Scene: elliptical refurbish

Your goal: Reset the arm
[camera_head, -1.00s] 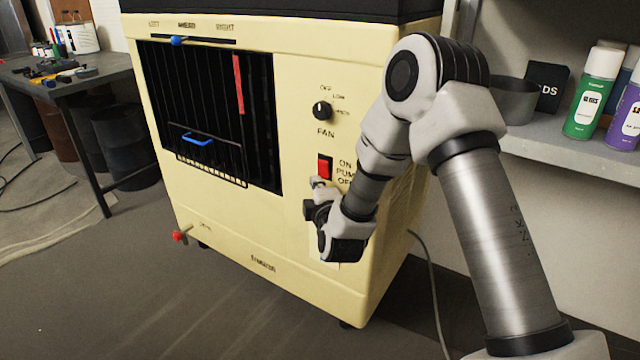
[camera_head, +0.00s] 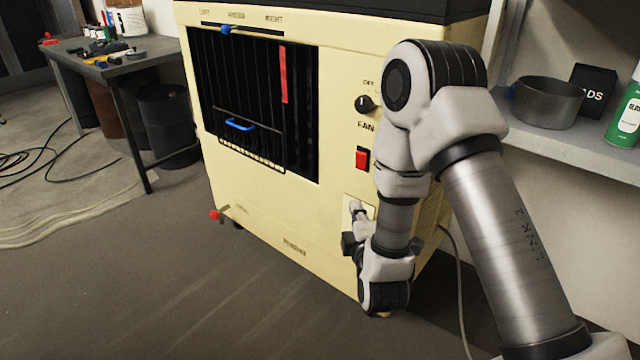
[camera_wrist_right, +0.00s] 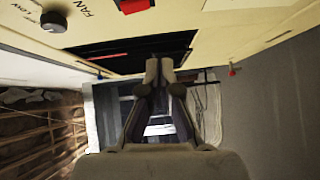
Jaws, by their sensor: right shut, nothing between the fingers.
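My right arm comes in from the right in the head view and hangs in front of the cream cooler (camera_head: 265,205). My right gripper (camera_head: 352,225) is beside the lower right of the cooler's front, below the red pump switch (camera_head: 362,159). In the right wrist view my right gripper (camera_wrist_right: 165,68) has its fingertips together with nothing between them. The cooler front (camera_wrist_right: 200,22) fills the top of that view. Whether the gripper touches the cooler I cannot tell. My left gripper is in neither current view.
The fan knob (camera_head: 364,104) is above the switch, and the dark louvre grille (camera_head: 250,100) is to the left. A red-tipped spigot (camera_head: 215,214) sticks out low on the cooler. A shelf (camera_head: 560,140) with a pot (camera_head: 547,103) is at right. A workbench (camera_head: 125,68) stands back left.

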